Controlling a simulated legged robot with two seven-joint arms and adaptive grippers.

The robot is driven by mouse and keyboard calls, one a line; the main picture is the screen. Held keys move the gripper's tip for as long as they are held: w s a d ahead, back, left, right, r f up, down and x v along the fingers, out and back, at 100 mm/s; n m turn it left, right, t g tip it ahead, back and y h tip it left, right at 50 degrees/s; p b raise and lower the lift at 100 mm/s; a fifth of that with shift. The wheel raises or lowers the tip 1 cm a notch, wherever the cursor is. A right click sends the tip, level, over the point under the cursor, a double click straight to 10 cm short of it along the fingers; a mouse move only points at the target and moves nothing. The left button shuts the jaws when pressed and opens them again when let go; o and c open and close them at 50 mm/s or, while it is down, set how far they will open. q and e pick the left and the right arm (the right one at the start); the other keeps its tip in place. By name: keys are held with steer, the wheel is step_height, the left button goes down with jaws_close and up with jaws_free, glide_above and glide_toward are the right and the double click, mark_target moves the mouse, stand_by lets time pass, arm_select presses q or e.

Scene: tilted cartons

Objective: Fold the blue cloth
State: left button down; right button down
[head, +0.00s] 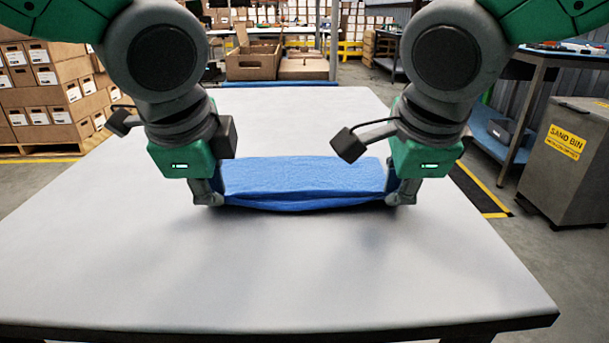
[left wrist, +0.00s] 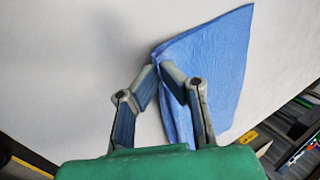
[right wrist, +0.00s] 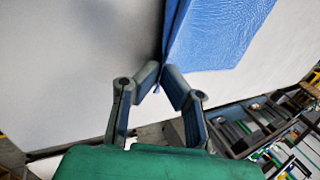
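The blue cloth (head: 302,180) lies on the table as a wide, folded strip, with its near edge bulging in soft layers. My left gripper (head: 212,195) is at the strip's left end. In the left wrist view, its fingertips close on an edge of the cloth (left wrist: 215,65). My right gripper (head: 400,193) is at the right end. In the right wrist view, its fingertips pinch a corner of the cloth (right wrist: 220,35). The grippers partly hide both ends of the cloth in the head view.
The pale grey table (head: 280,275) is bare around the cloth, with wide free room in front. A grey sand bin (head: 565,165) stands beyond the table's right side.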

arm_select(q)
steer(key=shift+s+f, duration=0.35)
steer(key=shift+s, duration=0.05)
arm_select(e)
steer(key=shift+s+a+f, duration=0.1)
steer(key=shift+s+f, duration=0.25)
steer(key=shift+s, duration=0.05)
arm_select(q)
steer(key=c, duration=1.4)
jaws_free()
steer(key=shift+c, duration=0.2)
arm_select(e)
steer(key=c, duration=1.4)
jaws_free()
steer(key=shift+c, duration=0.2)
